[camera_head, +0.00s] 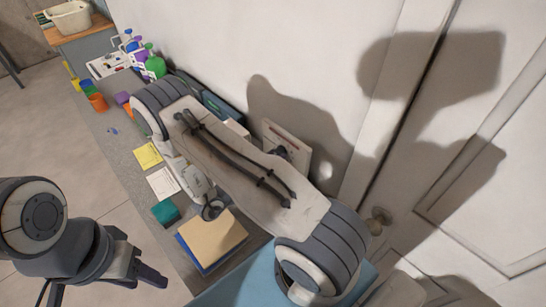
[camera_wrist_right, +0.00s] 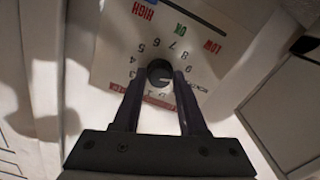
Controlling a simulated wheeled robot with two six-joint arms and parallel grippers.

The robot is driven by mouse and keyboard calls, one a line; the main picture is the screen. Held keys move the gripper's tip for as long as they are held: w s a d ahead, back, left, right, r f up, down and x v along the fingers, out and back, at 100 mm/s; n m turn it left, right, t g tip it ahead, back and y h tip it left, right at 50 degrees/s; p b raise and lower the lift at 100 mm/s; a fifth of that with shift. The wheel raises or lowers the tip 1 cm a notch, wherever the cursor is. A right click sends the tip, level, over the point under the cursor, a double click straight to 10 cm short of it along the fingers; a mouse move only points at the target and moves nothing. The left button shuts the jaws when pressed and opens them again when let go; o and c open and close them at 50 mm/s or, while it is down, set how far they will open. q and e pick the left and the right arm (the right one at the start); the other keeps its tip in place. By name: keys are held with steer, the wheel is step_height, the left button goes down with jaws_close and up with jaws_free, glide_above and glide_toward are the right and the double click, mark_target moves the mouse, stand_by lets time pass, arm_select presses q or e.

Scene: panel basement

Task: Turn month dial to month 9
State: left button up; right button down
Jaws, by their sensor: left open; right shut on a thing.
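The month dial is a round black knob (camera_wrist_right: 159,70) on a white panel (camera_wrist_right: 108,62), seen upside down in the right wrist view. Printed numbers ring the knob; 3 to 9 are readable, with 9 at its right. I cannot tell which number the knob points to. My right gripper (camera_wrist_right: 160,80) is shut on the knob, one finger on each side. In the head view the panel (camera_head: 300,136) is on the wall, partly hidden by my right arm. My left gripper (camera_head: 150,276) is open and empty at the lower left, away from the panel.
A grey counter (camera_head: 122,157) along the wall holds bottles (camera_head: 155,66), notes (camera_head: 148,155), a teal box (camera_head: 165,212) and a tan folder (camera_head: 213,240). A white door with a knob (camera_head: 379,216) is right of the panel. Open floor lies at the left.

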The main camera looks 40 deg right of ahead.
steer(key=shift+n, duration=1)
steer(key=shift+c, duration=2.4)
jaws_free()
steer(key=a+b, duration=0.3)
steer(key=a, duration=0.7)
steer(key=shift+s+a+b, duration=0.25)
steer(key=shift+s+b, duration=0.1)
steer(key=shift+s, duration=0.05)
